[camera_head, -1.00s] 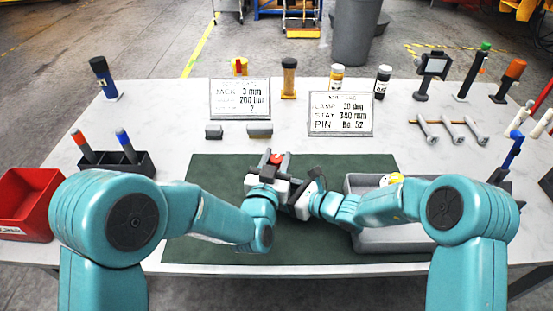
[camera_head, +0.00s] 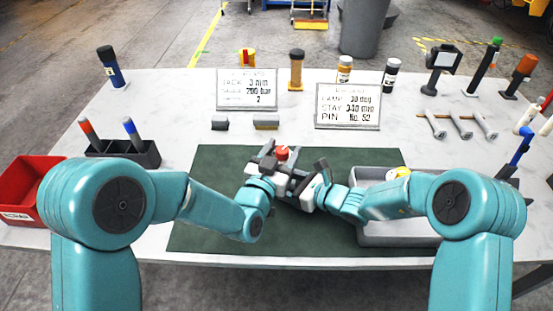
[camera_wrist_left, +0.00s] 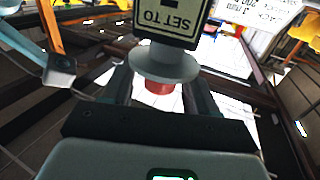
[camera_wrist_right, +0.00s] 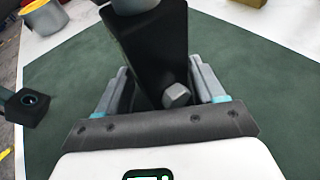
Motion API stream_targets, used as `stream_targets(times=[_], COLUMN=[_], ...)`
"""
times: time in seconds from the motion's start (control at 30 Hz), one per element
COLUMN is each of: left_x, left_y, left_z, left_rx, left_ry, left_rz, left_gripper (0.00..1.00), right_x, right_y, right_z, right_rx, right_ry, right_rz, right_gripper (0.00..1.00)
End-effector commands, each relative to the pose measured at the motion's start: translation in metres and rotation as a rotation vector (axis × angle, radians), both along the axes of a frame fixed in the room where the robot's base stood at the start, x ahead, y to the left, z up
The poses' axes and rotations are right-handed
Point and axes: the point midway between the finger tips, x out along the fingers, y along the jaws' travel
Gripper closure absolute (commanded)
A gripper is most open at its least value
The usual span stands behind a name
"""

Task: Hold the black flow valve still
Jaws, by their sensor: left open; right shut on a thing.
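The black flow valve (camera_wrist_right: 152,50) shows in the right wrist view as a dark block with a small silver hex piece (camera_wrist_right: 177,96) at its near end. My right gripper (camera_wrist_right: 158,88) is shut on it, one finger on each side. In the left wrist view a red part (camera_wrist_left: 160,88) under a grey disc (camera_wrist_left: 165,66) stands between the spread fingers of my left gripper (camera_wrist_left: 158,92).
A dark green mat (camera_head: 215,225) lies under the grippers, with a grey tray (camera_head: 400,236) on its right. A red bin (camera_head: 35,195) and a black marker holder (camera_head: 125,155) are at left.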

Motion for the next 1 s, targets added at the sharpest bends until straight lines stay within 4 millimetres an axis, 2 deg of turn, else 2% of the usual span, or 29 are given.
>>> stream_targets(times=[0.4, 0.5, 0.7, 1.0], left_x=[-0.08, -0.095, -0.107, -0.108], left_y=[0.032, 0.038, 0.043, 0.043], left_z=[0.0, 0.0, 0.0, 0.0], left_rx=[0.001, 0.0, 0.0, 0.0], left_ry=[0.002, 0.001, 0.0, -0.001], left_rz=[0.0, 0.001, 0.001, 0.0], left_gripper=[0.42, 0.42, 0.42, 0.42], right_x=[0.0, 0.0, 0.0, 0.0], right_y=[0.0, 0.0, 0.0, 0.0], right_z=[-0.001, -0.001, -0.001, -0.001], right_rx=[-0.002, -0.002, -0.002, -0.002], right_ry=[0.001, 0.001, 0.001, 0.001], right_rz=[0.0, 0.0, 0.0, 0.0], right_gripper=[0.87, 0.87, 0.87, 0.87])
